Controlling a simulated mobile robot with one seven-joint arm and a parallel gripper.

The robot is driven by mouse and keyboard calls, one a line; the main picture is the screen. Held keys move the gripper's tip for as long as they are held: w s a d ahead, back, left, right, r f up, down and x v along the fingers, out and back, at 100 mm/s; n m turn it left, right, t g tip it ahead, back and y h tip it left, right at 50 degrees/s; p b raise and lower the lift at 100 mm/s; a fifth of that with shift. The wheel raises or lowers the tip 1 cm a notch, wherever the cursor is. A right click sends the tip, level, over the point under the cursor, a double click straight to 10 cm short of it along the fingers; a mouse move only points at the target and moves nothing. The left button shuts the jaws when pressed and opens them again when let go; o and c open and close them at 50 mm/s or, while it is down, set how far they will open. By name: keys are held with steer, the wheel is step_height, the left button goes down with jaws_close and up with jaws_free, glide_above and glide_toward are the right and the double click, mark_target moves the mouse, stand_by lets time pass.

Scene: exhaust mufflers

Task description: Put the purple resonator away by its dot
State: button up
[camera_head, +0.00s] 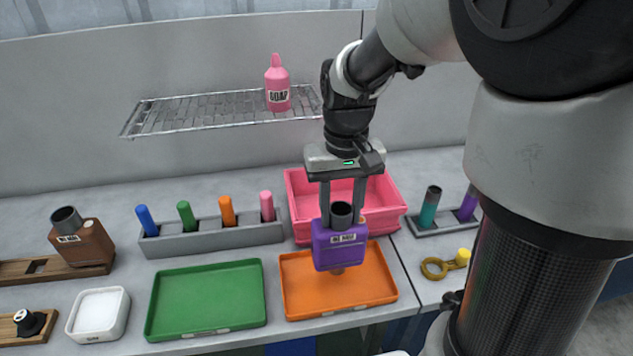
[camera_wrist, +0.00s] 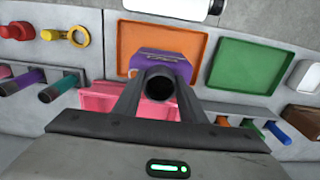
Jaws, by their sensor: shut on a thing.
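My gripper (camera_head: 342,215) is shut on the dark pipe neck of the purple resonator (camera_head: 340,248), a boxy body with a white label on its front. It hangs upright, seen over the orange tray (camera_head: 386,297); its height above the tray is hard to judge. A small orange-tan spot shows at its upper right edge, perhaps its dot. A short brownish stub shows below it. In the wrist view the purple resonator (camera_wrist: 165,66) sits between my fingers, the dark pipe mouth facing the camera. A green tray (camera_head: 207,297) lies to the left, and a pink bin (camera_head: 302,205) stands behind.
A grey rack (camera_head: 215,237) with several coloured pegs stands behind the trays. A brown block with a pipe (camera_head: 83,245) and a white dish (camera_head: 98,312) are at left. A second peg rack (camera_head: 440,226) and a yellow ring piece (camera_head: 436,268) are at right. A wire shelf (camera_head: 200,112) holds pink soap (camera_head: 277,85).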

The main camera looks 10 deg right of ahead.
mark_target(338, 242)
steer(key=shift+w+f, duration=0.1)
steer(key=shift+f, duration=2.15)
steer(key=shift+f, duration=0.1)
steer(key=shift+f+b, duration=0.15)
steer(key=shift+b, duration=0.2)
steer(key=o, duration=1)
